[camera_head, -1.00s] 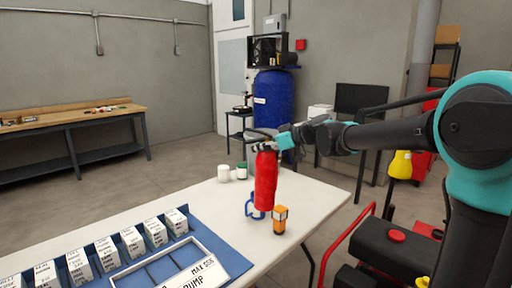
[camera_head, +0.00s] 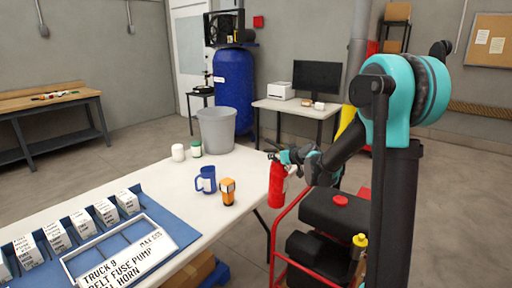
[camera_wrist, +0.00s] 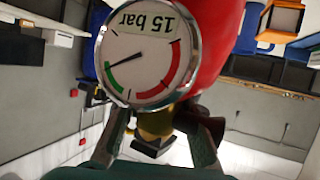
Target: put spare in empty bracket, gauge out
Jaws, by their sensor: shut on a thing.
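My gripper (camera_head: 284,157) is shut on the neck of a red fire extinguisher (camera_head: 276,186). The extinguisher hangs roughly upright beside the right edge of the white table, near a red-railed cart. In the wrist view, my fingers (camera_wrist: 155,122) close around the brass neck below the gauge. The round gauge (camera_wrist: 140,58) faces the wrist camera, with an upside-down "15 bar" label and its needle by the green band. The red body (camera_wrist: 215,35) lies behind it. I cannot make out an empty bracket in either view.
The cart's red rail (camera_head: 284,222) and black boxes (camera_head: 335,212) lie right of the table. A blue mug (camera_head: 206,180) and orange device (camera_head: 228,191) stand on the table. A grey bin (camera_head: 216,130) and a desk with a monitor (camera_head: 317,77) are behind.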

